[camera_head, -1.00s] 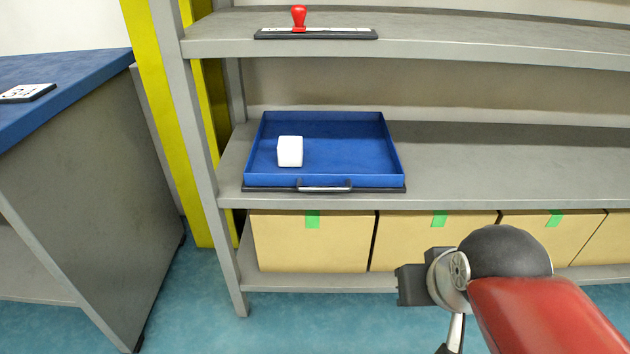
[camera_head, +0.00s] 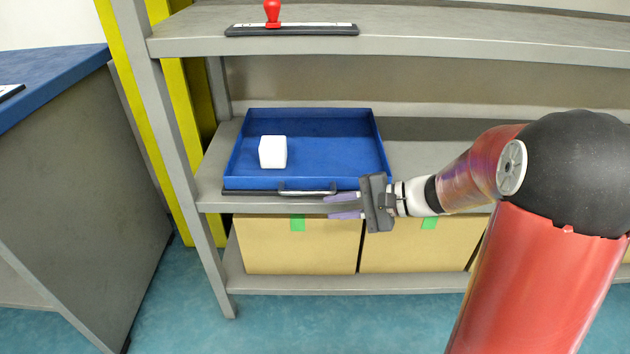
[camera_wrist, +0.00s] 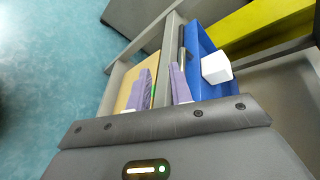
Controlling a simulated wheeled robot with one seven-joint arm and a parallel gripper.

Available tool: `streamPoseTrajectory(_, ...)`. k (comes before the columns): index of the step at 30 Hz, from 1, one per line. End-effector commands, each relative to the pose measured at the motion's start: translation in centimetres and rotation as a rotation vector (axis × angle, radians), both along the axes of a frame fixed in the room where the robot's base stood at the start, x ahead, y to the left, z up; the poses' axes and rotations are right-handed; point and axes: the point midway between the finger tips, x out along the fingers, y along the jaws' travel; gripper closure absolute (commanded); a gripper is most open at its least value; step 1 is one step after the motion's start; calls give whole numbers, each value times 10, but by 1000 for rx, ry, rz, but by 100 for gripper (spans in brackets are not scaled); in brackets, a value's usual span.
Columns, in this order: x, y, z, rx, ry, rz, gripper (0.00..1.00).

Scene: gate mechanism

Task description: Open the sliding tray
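The blue sliding tray (camera_head: 340,150) sits on the middle shelf, with a white block (camera_head: 272,152) inside it at the left. A pale bar handle (camera_head: 308,189) is on its front edge. My gripper (camera_head: 343,205) is just right of the handle and close to it, with its purple fingers pointing left. In the wrist view, the gripper (camera_wrist: 160,88) is open, with a gap between the fingers. The tray (camera_wrist: 202,70) and the block (camera_wrist: 216,67) show beyond the right finger. The handle (camera_wrist: 182,58) lies near that finger's tip. I cannot tell whether they touch.
The grey shelf post (camera_head: 180,160) and a yellow post (camera_head: 195,120) stand left of the tray. Cardboard boxes (camera_head: 300,255) with green tape are on the bottom shelf. A red-knobbed slider (camera_head: 272,14) is on the top shelf. A blue-topped counter (camera_head: 50,80) stands at the left.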

Motion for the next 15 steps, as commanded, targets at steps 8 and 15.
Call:
streamPoseTrajectory(8,41,-14,-9,169,14,-123,78)
streamPoseTrajectory(15,52,18,-16,170,16,-121,78)
